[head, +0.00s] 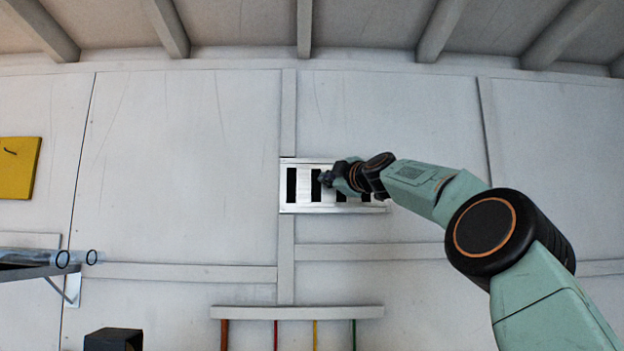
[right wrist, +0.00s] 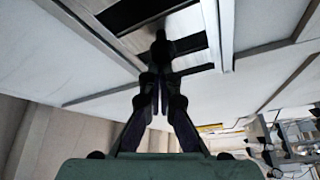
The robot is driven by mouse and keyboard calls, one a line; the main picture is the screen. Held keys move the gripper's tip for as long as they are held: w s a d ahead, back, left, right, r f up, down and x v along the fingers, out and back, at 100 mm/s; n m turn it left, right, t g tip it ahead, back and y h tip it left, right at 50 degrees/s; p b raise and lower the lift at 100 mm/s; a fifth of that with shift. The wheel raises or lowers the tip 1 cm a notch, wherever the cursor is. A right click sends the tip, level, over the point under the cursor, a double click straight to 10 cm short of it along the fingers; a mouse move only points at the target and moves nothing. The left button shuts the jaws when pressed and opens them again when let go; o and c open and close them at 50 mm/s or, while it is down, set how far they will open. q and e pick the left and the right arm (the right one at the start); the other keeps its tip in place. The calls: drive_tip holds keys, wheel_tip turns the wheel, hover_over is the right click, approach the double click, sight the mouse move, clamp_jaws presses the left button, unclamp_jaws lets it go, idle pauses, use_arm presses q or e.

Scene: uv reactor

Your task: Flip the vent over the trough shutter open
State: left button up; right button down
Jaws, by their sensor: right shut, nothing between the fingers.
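The vent (head: 333,208) is a silver plate on the pale wall, with several dark upright slots. My right gripper (head: 325,178) is shut and empty, in front of the vent's left-middle part, and my arm covers some of its right side. In the right wrist view, the closed fingertips (right wrist: 161,38) overlap the vent (right wrist: 188,22) and its dark slots. I cannot tell whether they touch it. No separate shutter handle can be made out. My left gripper is not in view.
Clear tubes (head: 75,257) lie on a bracketed shelf at the left. A yellow panel (head: 18,168) hangs above them. A pale rail (head: 297,312) with coloured rods is below the vent, and a dark box (head: 113,340) is at lower left. The wall around the vent is bare.

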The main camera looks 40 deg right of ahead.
drive_tip(key=w+a+r+p, duration=0.2)
drive_tip(key=a, duration=0.1)
drive_tip(key=b+v, duration=1)
drive_tip(key=b, duration=0.1)
idle(0.3)
drive_tip(key=shift+s, duration=0.15)
idle(0.4)
drive_tip(key=shift+f, duration=0.15)
